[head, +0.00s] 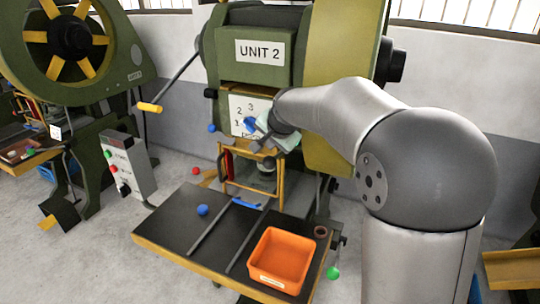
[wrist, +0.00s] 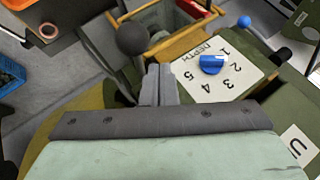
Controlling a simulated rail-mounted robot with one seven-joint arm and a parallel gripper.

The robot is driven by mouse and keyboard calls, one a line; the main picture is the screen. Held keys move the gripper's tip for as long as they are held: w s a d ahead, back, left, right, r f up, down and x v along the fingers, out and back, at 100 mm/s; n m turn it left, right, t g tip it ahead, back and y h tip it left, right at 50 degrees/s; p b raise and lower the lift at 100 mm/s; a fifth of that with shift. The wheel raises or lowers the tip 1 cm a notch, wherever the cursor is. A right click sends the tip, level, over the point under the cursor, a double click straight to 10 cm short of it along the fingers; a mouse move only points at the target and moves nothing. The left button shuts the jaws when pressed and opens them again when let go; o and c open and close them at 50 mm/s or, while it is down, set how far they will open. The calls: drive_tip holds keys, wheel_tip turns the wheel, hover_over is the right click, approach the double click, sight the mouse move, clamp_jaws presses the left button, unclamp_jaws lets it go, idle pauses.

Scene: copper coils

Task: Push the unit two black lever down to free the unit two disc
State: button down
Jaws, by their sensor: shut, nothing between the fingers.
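The unit two press (head: 265,60) stands in the middle of the head view under its UNIT 2 sign. In the wrist view a lever with a black ball end (wrist: 132,38) is just beyond and to the left of my fingertips; I cannot tell whether they touch. I cannot make out this lever in the head view, where my arm covers part of the press. My gripper (wrist: 160,72) is shut and empty in front of the press, and it also shows in the head view (head: 262,145). I cannot make out the disc clearly.
A numbered plate (wrist: 192,77) with a blue dial (wrist: 211,64) is right of my fingers. A yellow guard frame (head: 282,180) stands below. A yellow-handled lever (head: 150,107) sticks out left.

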drive_tip(key=shift+w+d+r+p, duration=0.15)
drive_tip(key=shift+r+p, duration=0.55)
drive_tip(key=shift+r, duration=0.45)
drive_tip(key=shift+w+d+r+p, duration=0.1)
drive_tip(key=shift+r+p, duration=0.6)
drive_tip(key=shift+r, duration=0.4)
drive_tip(key=shift+s, duration=0.1)
drive_tip(key=s+d+f+n+g, duration=0.2)
drive_tip(key=s+f, duration=0.2)
drive_tip(key=s, duration=0.9)
drive_tip(key=s+d+f+n+g+h, duration=0.1)
drive_tip(key=s+d+f+n+g, duration=0.1)
drive_tip(key=s, duration=1)
drive_tip(key=s+d+f+n+g, duration=0.2)
drive_tip(key=s+d+f+n, duration=0.2)
drive_tip(key=s, duration=0.9)
wheel_tip(320, 180, down, 2)
drive_tip(key=shift+s+f+g+h, duration=0.2)
drive_tip(key=shift+s+g+h, duration=0.1)
drive_tip(key=shift+g+h, duration=0.1)
